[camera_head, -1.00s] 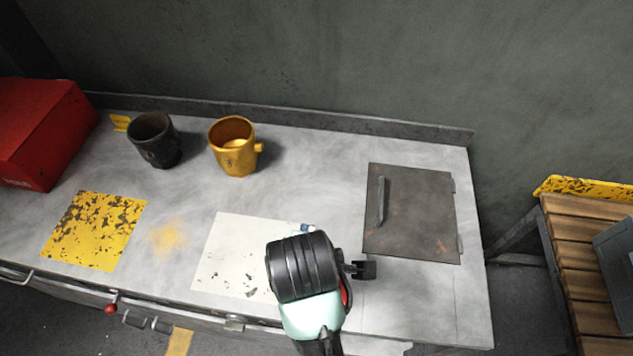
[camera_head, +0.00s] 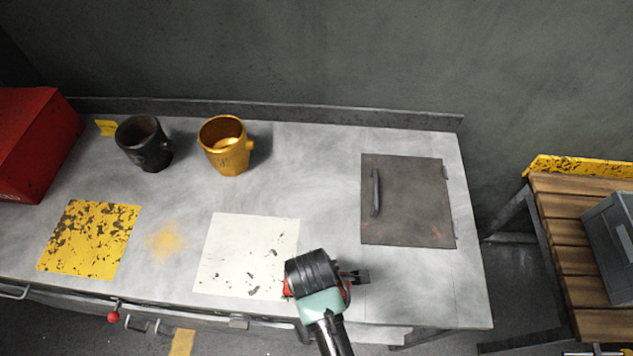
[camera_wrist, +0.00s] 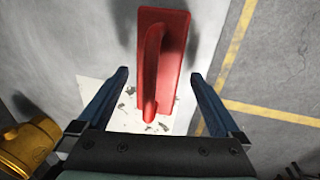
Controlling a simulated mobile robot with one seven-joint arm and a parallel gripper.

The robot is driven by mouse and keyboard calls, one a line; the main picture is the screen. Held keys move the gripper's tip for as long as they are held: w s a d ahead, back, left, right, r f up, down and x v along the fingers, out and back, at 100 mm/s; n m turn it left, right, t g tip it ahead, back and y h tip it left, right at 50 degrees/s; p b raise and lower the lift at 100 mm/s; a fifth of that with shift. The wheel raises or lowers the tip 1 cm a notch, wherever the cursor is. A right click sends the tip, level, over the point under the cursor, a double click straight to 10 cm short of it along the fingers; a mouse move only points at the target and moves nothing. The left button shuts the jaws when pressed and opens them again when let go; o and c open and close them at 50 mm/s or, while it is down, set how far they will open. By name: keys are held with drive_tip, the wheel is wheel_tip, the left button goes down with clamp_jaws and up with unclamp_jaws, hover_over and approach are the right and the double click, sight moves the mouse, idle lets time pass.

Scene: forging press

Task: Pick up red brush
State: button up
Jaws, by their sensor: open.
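The red brush (camera_wrist: 172,62) lies in the middle of the wrist view, its long base and raised handle running up and down the picture. Its lower part is over the white patch (camera_wrist: 125,118), which also shows in the head view (camera_head: 245,245). My gripper (camera_wrist: 160,76) is open, with one finger on each side of the brush and a visible gap to each side. I cannot tell how far above the brush it is. In the head view, my gripper hides most of the brush; a little red shows at its left edge (camera_head: 286,287).
A yellow mug (camera_head: 226,148) and a dark mug (camera_head: 146,146) stand at the back of the grey bench (camera_head: 320,165). A red box (camera_head: 30,140) is at the far left. A dark plate with a handle (camera_head: 410,200) lies at right.

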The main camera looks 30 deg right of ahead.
drive_tip(key=shift+w+f, duration=0.2)
drive_tip(key=shift+f, duration=0.65)
drive_tip(key=shift+c, duration=0.2)
drive_tip(key=shift+r, duration=0.1)
drive_tip(key=c, duration=1.5)
wheel_tip(320, 180, up, 10)
clamp_jaws()
